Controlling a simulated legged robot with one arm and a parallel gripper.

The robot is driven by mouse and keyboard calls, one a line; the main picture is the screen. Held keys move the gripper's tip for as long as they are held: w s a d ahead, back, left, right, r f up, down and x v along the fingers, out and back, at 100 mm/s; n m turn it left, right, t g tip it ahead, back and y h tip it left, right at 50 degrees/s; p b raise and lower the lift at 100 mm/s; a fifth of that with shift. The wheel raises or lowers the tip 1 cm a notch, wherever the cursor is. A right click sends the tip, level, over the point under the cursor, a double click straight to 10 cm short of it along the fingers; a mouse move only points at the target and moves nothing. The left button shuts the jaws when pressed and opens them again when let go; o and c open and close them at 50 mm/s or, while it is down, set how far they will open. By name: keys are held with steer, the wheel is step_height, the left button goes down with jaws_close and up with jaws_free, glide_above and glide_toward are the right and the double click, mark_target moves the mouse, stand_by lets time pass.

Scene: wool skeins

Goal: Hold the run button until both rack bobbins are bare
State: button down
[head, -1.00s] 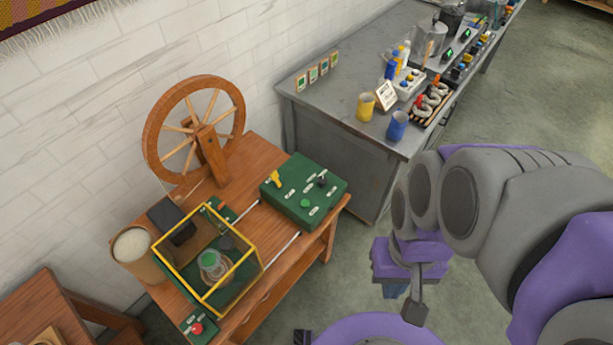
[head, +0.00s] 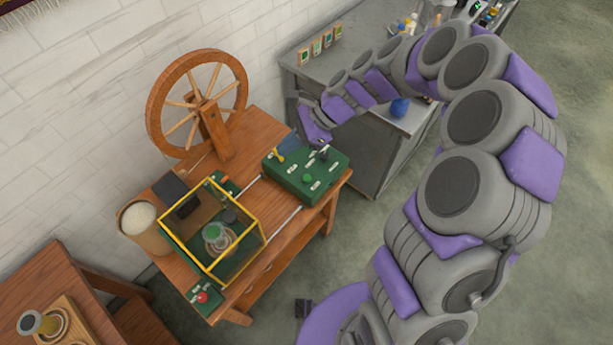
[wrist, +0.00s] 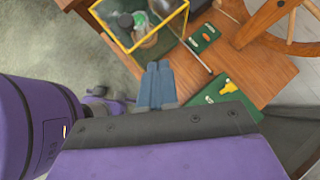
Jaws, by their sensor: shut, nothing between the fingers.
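The green control box (head: 305,175) sits at the right of the wooden table. It carries a green button (head: 307,178), a yellow lever (head: 279,156) and a black knob; its labels are too small to read. It is partly seen in the wrist view (wrist: 205,119). My gripper (head: 289,146) is shut and empty above the box's back edge, near the yellow lever; its fingers also show in the wrist view (wrist: 158,68). A bobbin (head: 214,236) stands inside the yellow-framed clear guard (head: 262,240). Another bobbin (head: 36,322) lies at the lower left. I cannot tell which are the rack bobbins.
A spinning wheel (head: 197,104) stands at the table's back. A small green box with a red button (head: 202,297) is at the front corner. A tub of white material (head: 138,217) stands at left. A grey bench (head: 330,80) with small items is behind my arm.

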steer(key=w+f+m+t+y, duration=0.1)
steer(key=w+f+m, duration=0.55)
steer(key=f, duration=0.25)
steer(key=m+t+p, duration=0.1)
steer(key=m+t, duration=0.1)
steer(key=m, duration=0.5)
glide_above(310, 177)
step_height(310, 177, down, 11)
steer(key=shift+f, duration=0.15)
steer(key=shift+a+f, duration=0.1)
step_height(310, 177, down, 7)
steer(key=b, duration=0.6)
steer(key=shift+r+b, duration=0.2)
steer(key=shift+b, duration=0.15)
steer(key=shift+f+b, duration=0.45)
steer(key=shift+f, duration=0.55)
steer(key=shift+f, duration=0.1)
steer(key=shift+s+f, duration=0.1)
steer(key=shift+f, duration=0.15)
